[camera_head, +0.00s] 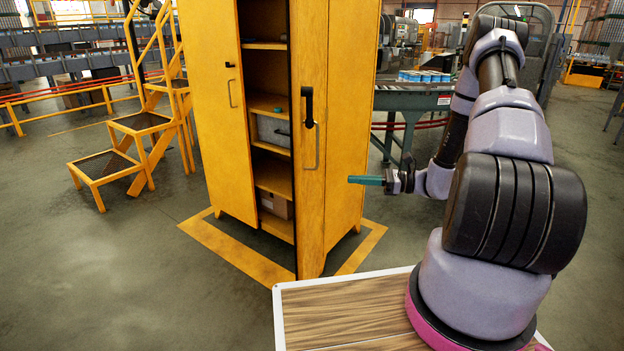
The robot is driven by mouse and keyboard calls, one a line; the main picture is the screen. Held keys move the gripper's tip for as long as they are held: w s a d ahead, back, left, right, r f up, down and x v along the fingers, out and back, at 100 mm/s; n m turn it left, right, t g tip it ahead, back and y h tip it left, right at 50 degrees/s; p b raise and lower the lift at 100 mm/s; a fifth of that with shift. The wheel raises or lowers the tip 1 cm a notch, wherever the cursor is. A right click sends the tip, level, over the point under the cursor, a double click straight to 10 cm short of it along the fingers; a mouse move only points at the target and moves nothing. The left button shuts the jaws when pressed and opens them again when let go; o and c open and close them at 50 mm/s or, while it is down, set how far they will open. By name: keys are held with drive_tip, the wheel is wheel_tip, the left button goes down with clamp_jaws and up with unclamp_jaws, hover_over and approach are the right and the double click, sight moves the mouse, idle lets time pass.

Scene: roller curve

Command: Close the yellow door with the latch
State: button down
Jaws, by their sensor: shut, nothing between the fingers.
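The yellow cabinet stands ahead, its shelves showing through a gap. The yellow door (309,150) on the right stands ajar, swung out toward me, with a black latch (307,106) and a long bar handle (317,147). The left door (219,110) looks flush with the cabinet front and has a small black fitting and a thin handle. My gripper (352,180) has teal fingers pointing left. It is shut and empty, to the right of the latch and lower in the picture. Whether the fingers touch the cabinet's side cannot be told.
A wood-patterned top with a white rim (290,285) lies in front, under my arm. Yellow steps (140,122) stand left of the cabinet. A conveyor (415,101) with blue-and-white packs is behind it. The grey floor at the left front is clear.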

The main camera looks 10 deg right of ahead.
approach(302, 177)
drive_tip(key=shift+m+t, duration=0.3)
drive_tip(key=x, duration=0.6)
drive_tip(key=shift+s+a, duration=0.2)
drive_tip(key=shift+a, duration=0.3)
drive_tip(key=shift+a, duration=0.15)
